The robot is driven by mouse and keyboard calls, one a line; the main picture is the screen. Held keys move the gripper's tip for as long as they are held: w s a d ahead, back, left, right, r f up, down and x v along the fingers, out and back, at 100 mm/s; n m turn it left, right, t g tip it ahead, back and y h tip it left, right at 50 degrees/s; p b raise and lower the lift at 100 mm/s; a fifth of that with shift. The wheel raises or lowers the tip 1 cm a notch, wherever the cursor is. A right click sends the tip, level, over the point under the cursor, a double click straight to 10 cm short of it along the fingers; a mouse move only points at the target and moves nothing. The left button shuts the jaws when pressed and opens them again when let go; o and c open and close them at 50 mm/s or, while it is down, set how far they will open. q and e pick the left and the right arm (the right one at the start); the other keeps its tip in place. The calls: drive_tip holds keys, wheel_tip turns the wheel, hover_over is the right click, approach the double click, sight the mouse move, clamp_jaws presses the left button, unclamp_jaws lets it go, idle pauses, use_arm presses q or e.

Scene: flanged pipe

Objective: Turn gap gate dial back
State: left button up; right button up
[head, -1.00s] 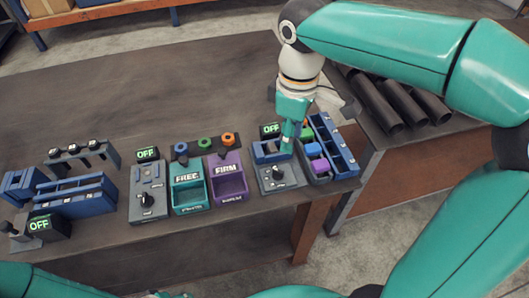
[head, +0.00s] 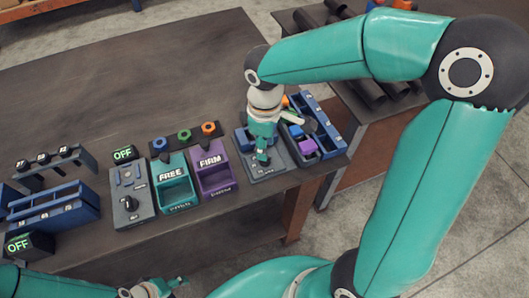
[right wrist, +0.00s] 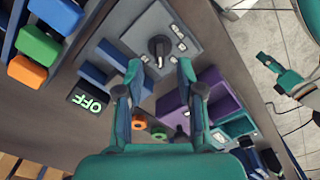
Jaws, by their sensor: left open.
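A black dial (right wrist: 158,46) with small white labels sits on a grey panel (right wrist: 195,30) in the right wrist view. Blue gate blocks (right wrist: 103,76) stand beside it on the panel. My right gripper (right wrist: 160,70) is open, with its fingertips apart on either side of the dial's line; contact cannot be told. In the head view my right gripper (head: 262,156) is over the right-hand grey panel (head: 275,168) and mostly hides its dial. My left gripper (head: 172,284) is open and empty, low at the front edge of the head view; it also shows in the right wrist view (right wrist: 268,66).
A green-lit OFF display (right wrist: 89,102) stands beside the panel. A blue bin rack (head: 318,120) with coloured blocks is close on the right. FREE (head: 172,200) and FIRM (head: 214,183) trays and another dial panel (head: 145,208) lie left.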

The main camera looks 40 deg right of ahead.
drive_tip(key=shift+f, duration=2.15)
clamp_jaws()
